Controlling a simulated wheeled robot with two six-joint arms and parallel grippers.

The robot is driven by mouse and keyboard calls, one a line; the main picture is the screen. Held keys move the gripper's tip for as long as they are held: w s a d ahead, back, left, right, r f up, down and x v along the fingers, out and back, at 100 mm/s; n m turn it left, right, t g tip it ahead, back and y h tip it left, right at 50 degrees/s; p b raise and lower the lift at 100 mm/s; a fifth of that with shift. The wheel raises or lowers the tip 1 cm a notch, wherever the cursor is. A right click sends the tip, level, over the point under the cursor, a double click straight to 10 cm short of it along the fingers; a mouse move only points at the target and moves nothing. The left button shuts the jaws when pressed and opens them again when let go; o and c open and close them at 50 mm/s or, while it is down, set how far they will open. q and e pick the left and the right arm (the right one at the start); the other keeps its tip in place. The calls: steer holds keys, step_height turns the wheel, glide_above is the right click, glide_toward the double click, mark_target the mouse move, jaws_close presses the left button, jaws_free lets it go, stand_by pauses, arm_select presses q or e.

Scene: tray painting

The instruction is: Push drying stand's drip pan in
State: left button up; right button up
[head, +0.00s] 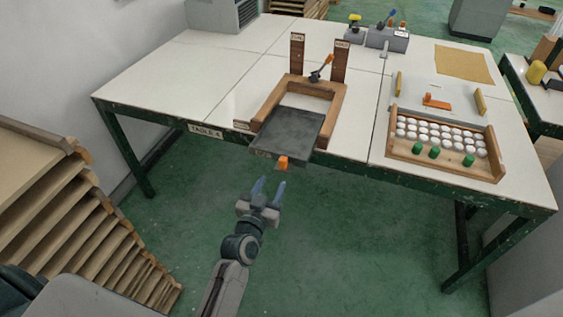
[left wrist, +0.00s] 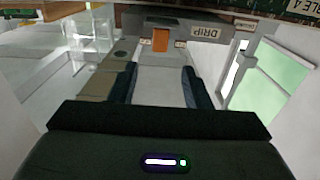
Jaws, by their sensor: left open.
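The drying stand (head: 337,104) is a wooden frame with two upright posts near the front edge of the table. Its dark grey drip pan (head: 288,133) sticks out of the frame toward me, past the table edge. An orange tab (head: 283,161) is on the pan's front. In the left wrist view, the pan's front (left wrist: 205,33) carries a DRIP label, upside down, beside the orange tab (left wrist: 161,39). My left gripper (head: 269,187) is open and empty, just in front of and apart from the tab. Its two fingers (left wrist: 160,75) point toward the tab in the wrist view. My right gripper is not in view.
A wooden tray (head: 400,153) of white and green round pieces stands at the table's right. A shelf stack (head: 60,215) is at the left. A dark tool with an orange handle (head: 321,70) rests at the stand's back. The floor before the table is clear.

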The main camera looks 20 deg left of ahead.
mark_target(282, 163)
arm_select(q)
steer(key=w+p, duration=0.1)
steer(key=w, duration=0.3)
steer(key=shift+w+d+r, duration=0.1)
steer(key=shift+w+r, duration=0.05)
steer(key=w+p, duration=0.1)
steer(key=w, duration=0.2)
steer(key=shift+w, duration=0.35)
steer(key=shift+w+f, duration=0.2)
steer(key=shift+w, duration=0.4)
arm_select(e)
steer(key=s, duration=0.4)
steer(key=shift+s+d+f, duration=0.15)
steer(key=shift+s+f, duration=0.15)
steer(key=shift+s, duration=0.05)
arm_select(q)
steer(key=shift+d, duration=0.1)
jaws_close()
